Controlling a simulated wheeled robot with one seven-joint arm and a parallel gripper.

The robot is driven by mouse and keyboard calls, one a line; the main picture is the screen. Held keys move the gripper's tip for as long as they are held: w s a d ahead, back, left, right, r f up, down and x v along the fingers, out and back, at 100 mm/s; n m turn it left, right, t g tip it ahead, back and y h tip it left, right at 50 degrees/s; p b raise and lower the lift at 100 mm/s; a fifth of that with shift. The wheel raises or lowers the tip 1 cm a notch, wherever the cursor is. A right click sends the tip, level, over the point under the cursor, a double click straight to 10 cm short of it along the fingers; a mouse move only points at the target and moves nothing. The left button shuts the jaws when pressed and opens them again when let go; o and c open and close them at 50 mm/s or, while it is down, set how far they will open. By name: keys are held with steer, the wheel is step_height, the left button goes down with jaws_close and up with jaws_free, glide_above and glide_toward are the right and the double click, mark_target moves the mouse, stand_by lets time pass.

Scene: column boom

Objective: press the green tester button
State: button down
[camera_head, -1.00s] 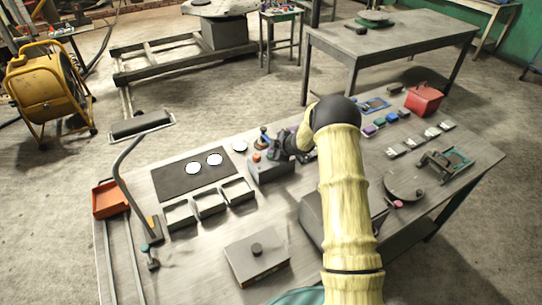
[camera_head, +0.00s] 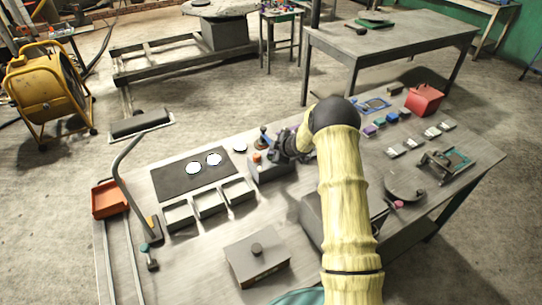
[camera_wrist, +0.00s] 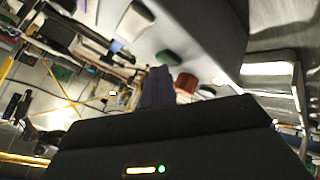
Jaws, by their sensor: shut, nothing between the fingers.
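The tester is a grey box (camera_head: 271,173) near the middle of the bench, with an orange-red button (camera_head: 257,157) on its top. In the wrist view its grey surface (camera_wrist: 205,35) fills the upper middle, with the green button (camera_wrist: 167,57) and the red button (camera_wrist: 186,83) standing out. In the head view the green button is not clear, probably hidden by my gripper (camera_head: 274,156). My gripper is over the box's top, right of the orange-red button. In the wrist view its shut, empty fingers (camera_wrist: 158,73) point close to the green button; I cannot tell whether they touch.
Left of the box are a dark mat (camera_head: 190,178) with white discs and several open trays (camera_head: 209,203). A flat box with a knob (camera_head: 257,262) lies in front. A round plate (camera_head: 403,185) and a red container (camera_head: 424,100) are to the right.

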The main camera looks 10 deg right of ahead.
stand_by(0.3)
steer(key=shift+r+p, duration=0.85)
steer(key=shift+p, duration=0.15)
steer(key=shift+r+p, duration=2.45)
steer(key=shift+r, duration=0.05)
